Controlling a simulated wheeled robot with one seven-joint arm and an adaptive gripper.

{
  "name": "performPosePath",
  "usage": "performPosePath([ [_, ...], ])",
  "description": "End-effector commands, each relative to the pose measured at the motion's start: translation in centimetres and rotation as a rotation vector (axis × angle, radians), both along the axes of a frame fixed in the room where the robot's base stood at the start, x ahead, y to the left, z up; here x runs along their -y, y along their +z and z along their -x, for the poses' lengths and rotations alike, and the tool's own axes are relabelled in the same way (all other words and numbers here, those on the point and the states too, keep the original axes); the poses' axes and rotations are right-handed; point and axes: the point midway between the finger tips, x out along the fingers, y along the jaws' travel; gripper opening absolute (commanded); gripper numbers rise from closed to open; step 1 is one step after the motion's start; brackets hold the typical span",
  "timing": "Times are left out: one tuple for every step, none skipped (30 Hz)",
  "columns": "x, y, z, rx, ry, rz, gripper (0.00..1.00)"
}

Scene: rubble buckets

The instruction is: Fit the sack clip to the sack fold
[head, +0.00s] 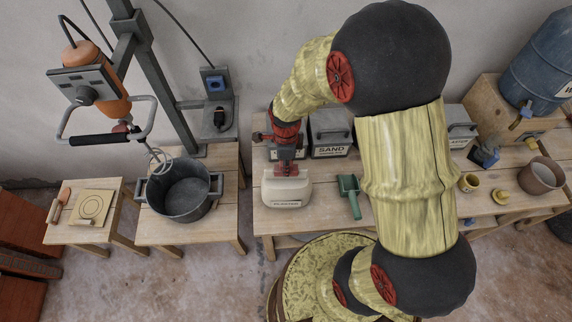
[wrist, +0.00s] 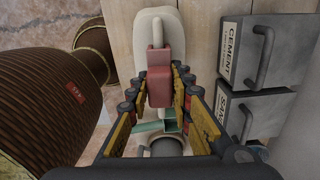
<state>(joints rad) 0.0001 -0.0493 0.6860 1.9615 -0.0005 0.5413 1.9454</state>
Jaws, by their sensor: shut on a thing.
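The cream sack (head: 287,191) stands on the workbench, with a printed label on its front and a narrower folded top (head: 286,171). My gripper (head: 286,156) points down right over this fold. In the wrist view my gripper (wrist: 160,88) is shut on the dull red sack clip (wrist: 158,62). The clip lies over the pale sack (wrist: 151,22) in that view. The fingers and clip hide part of the sack, and I cannot tell whether the clip touches or straddles the fold.
The sand box (head: 330,143) and cement box (wrist: 262,50) stand close beside the sack. A green scoop (head: 350,194) lies to its right. A black bucket (head: 180,188) stands under a mixer on the left table.

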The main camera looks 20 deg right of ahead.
Motion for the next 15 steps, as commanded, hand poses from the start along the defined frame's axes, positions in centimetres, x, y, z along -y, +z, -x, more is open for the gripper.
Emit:
performPosePath([
  [0.0,-0.25,0.0,0.0,0.0,0.0,0.0],
  [0.0,-0.27,-0.01,0.0,0.0,0.0,0.0],
  [0.0,-0.21,-0.01,0.0,0.0,0.0,0.0],
  [0.0,-0.2,0.0,0.0,0.0,0.0,0.0],
  [0.0,-0.2,0.0,0.0,0.0,0.0,0.0],
  [0.0,-0.2,0.0,0.0,0.0,0.0,0.0],
  [0.0,-0.2,0.01,0.0,0.0,0.0,0.0],
  [0.0,-0.2,0.01,0.0,0.0,0.0,0.0],
  [0.0,-0.2,0.01,0.0,0.0,0.0,0.0],
  [0.0,-0.21,0.01,0.0,0.0,0.0,0.0],
  [0.0,-0.21,0.02,0.0,0.0,0.0,0.22],
  [0.0,-0.21,0.02,0.0,0.0,0.0,0.24],
  [0.0,-0.21,0.02,0.0,0.0,0.0,0.26],
  [0.01,-0.21,0.01,0.0,0.0,0.0,0.28],
  [0.01,-0.21,0.01,0.0,0.0,0.0,0.3],
])
